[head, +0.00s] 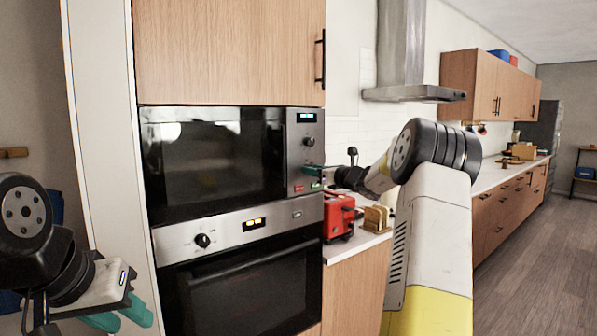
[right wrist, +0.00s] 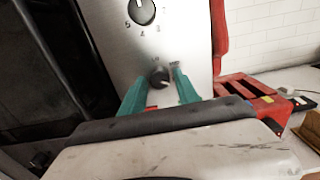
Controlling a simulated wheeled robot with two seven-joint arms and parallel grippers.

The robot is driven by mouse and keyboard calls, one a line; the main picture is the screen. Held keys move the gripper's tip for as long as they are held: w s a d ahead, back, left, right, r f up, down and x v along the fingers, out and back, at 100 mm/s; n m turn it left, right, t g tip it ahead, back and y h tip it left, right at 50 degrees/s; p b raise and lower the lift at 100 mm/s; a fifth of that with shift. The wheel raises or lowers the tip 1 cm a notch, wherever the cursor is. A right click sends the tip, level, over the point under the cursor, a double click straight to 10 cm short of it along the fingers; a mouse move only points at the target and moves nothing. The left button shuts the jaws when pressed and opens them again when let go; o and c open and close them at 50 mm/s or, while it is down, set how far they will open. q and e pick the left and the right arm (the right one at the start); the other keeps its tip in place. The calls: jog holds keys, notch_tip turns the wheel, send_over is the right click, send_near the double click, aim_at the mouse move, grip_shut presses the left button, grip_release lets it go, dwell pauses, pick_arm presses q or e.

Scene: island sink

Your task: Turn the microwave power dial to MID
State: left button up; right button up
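The microwave (head: 215,155) is built into a tall cabinet, with a steel control panel on its right side. An upper dial (head: 308,141) with numbers around it also shows in the right wrist view (right wrist: 141,11). In the head view the fingers hide that dial. My left gripper (head: 125,316) is open and empty at the lower left, away from the microwave.
An oven (head: 240,285) with a black knob (head: 202,240) sits under the microwave. A red toaster (head: 338,215) and a wooden rack with bread (head: 377,218) stand on the counter close below my right arm. The floor at the right is clear.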

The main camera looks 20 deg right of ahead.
grip_shut()
jog(key=shift+n, duration=0.3)
jog(key=n, duration=1.1)
dwell(0.4)
jog(key=shift+o, duration=2)
grip_release()
